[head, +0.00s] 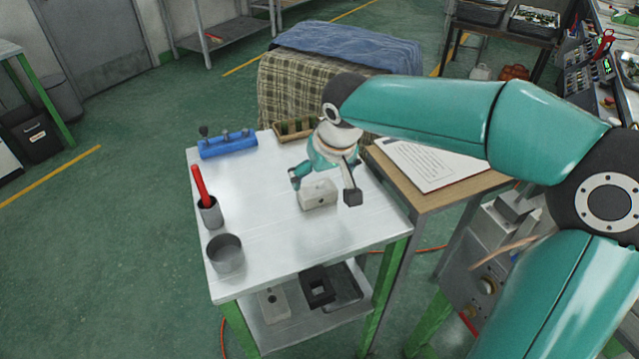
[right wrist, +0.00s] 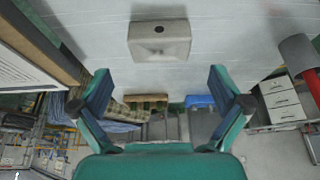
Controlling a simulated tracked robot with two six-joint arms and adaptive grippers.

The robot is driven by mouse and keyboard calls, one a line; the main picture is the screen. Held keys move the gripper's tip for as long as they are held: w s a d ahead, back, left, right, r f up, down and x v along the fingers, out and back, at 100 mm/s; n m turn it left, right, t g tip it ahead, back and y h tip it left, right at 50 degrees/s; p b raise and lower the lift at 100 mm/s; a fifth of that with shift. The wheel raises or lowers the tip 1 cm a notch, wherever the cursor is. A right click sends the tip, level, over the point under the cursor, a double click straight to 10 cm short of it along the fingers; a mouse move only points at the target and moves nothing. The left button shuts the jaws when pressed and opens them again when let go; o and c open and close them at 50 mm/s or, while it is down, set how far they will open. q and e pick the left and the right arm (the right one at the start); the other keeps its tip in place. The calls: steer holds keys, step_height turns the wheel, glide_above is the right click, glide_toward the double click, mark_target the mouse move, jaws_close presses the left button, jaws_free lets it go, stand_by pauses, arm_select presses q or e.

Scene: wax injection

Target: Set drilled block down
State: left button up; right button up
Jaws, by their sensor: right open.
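The drilled block (head: 318,195), pale grey with a dark hole, rests on the white tabletop (head: 270,215). It also shows in the right wrist view (right wrist: 160,42), beyond the fingertips, with the hole in its top face. My right gripper (head: 325,187) is over the tabletop at the block, its fingers apart on either side in the head view. In the right wrist view the open, empty right gripper (right wrist: 161,76) has a clear gap between its fingers and the block. My left gripper is not in view.
A grey cup (head: 225,255) and a holder (head: 210,214) with a red-handled tool (head: 199,185) stand along the left edge. A blue fixture (head: 227,146) and a wooden rack (head: 290,131) are at the back. A side table with paper (head: 430,162) adjoins on the right. The table's front is clear.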

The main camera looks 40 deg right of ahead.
steer(key=v, duration=0.5)
steer(key=shift+s, duration=0.1)
stand_by(0.4)
